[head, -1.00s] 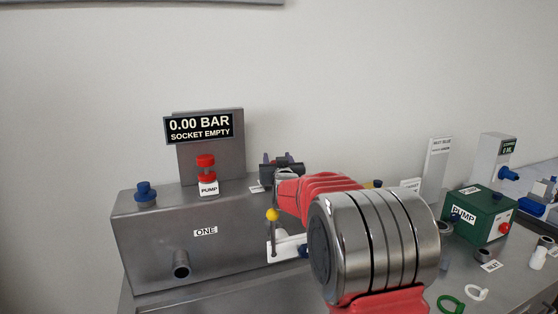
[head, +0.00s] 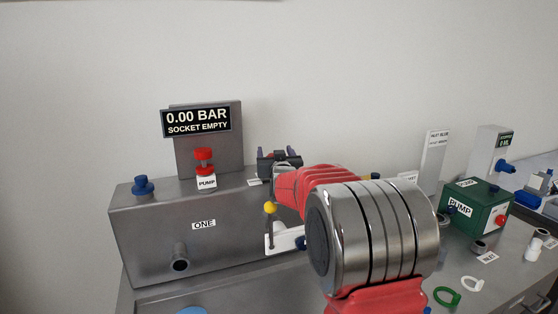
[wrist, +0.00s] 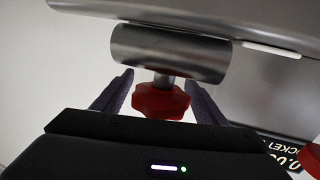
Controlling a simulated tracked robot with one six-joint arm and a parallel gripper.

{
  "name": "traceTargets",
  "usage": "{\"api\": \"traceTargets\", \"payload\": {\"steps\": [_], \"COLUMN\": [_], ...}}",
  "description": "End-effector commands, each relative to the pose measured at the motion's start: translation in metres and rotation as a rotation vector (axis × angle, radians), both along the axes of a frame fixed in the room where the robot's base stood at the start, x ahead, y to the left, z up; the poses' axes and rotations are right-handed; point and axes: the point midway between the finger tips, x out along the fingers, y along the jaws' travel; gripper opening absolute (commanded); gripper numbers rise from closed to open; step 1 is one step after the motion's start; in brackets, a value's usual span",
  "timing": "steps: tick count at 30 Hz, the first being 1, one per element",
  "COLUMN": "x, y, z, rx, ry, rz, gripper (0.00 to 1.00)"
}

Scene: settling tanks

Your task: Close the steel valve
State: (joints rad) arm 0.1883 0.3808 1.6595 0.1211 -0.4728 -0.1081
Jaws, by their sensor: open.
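In the wrist view a steel cylinder with a short stem and a red lobed knob (wrist: 161,101) fits the steel valve (wrist: 170,52). My gripper (wrist: 162,88) is open, with one dark finger on each side of the red knob. Gaps show between the fingers and the knob, so it is not gripped. In the head view my gripper (head: 279,155) is at the far side of the grey tank box, mostly behind my red and steel arm. The valve is hidden there.
The grey tank marked ONE (head: 150,235) carries a blue knob (head: 142,186), a red pump knob (head: 204,155) and a pressure display (head: 196,121). A yellow-tipped lever (head: 270,208) stands near my arm. A green pump box (head: 482,205) and loose rings are at right.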

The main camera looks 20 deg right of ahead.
Motion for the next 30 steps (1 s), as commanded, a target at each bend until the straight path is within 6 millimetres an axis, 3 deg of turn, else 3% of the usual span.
{"api": "traceTargets", "payload": {"steps": [30], "x": [-0.119], "y": [0.030], "z": [0.001], "rx": [0.000], "ry": [-0.002], "rz": [0.000], "gripper": [0.66]}}
